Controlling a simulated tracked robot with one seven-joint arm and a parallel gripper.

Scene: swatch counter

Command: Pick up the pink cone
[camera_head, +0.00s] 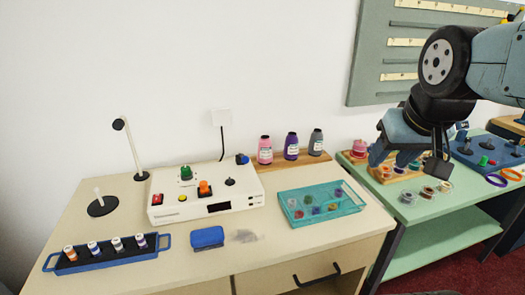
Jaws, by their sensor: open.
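No clearly cone-shaped pink thing can be made out. A small pink object (359,147) stands at the back left of the green table (410,208), and its exact shape is too small to tell. A pink bottle (265,151) with a dark cap stands upright on a wooden strip at the back of the beige counter. My gripper (408,165) is at the right, open and empty, with fingers pointing down. It appears in front of the green table's left part, to the right of the pink object, and hides some things behind it.
Purple (291,147) and grey (316,143) bottles stand beside the pink bottle. A white control box (205,191), a teal tray (321,204), a blue rack (108,257) with several vials and a lamp stand (137,150) occupy the counter. The counter's front right is clear.

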